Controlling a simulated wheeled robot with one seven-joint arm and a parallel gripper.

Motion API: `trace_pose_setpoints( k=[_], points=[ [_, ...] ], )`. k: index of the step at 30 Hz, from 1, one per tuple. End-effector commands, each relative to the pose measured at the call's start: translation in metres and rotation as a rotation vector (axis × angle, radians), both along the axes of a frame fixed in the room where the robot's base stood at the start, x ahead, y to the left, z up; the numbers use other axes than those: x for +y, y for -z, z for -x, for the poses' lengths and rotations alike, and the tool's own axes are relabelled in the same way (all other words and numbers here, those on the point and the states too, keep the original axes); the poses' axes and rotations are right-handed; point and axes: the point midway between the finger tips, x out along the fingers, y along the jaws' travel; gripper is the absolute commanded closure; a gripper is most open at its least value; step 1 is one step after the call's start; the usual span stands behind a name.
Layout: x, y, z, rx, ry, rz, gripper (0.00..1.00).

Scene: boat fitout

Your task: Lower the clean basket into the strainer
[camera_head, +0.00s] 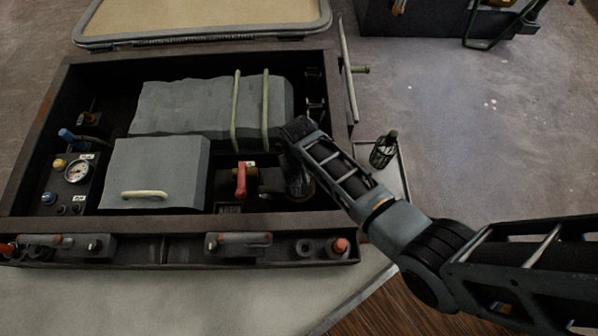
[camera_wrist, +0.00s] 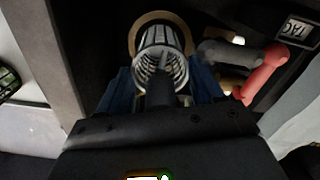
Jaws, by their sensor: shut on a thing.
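The clean basket (camera_wrist: 161,66), a pale slatted metal cage, is in the wrist view, held by its dark central stem between the blue fingers of my gripper (camera_wrist: 160,88). Beyond it is the tan round rim of the strainer (camera_wrist: 147,22). The basket overlaps the opening in this view; I cannot tell how deep it sits or whether it touches the rim. In the head view my gripper (camera_head: 297,188) reaches down into the right part of the dark box, and my arm hides most of the basket and strainer.
A red-handled valve (camera_wrist: 262,78) is close to the right of the strainer; it also shows in the head view (camera_head: 241,180). A dark green-tinged basket (camera_head: 384,150) stands on a pale tray outside the box (camera_head: 200,224). Box walls enclose the strainer. A grey engine cover (camera_head: 155,172) is left.

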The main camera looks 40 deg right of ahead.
Motion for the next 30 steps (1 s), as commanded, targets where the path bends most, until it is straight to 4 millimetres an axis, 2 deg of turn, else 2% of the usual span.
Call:
trace_pose_setpoints(
  k=[25, 26, 30],
  points=[
    [0.0, 0.027, 0.0, 0.001, 0.0, 0.0, 0.81],
    [0.0, 0.027, 0.0, 0.001, 0.0, 0.0, 0.32],
    [0.0, 0.027, 0.0, 0.001, 0.0, 0.0, 0.18]
  ],
)
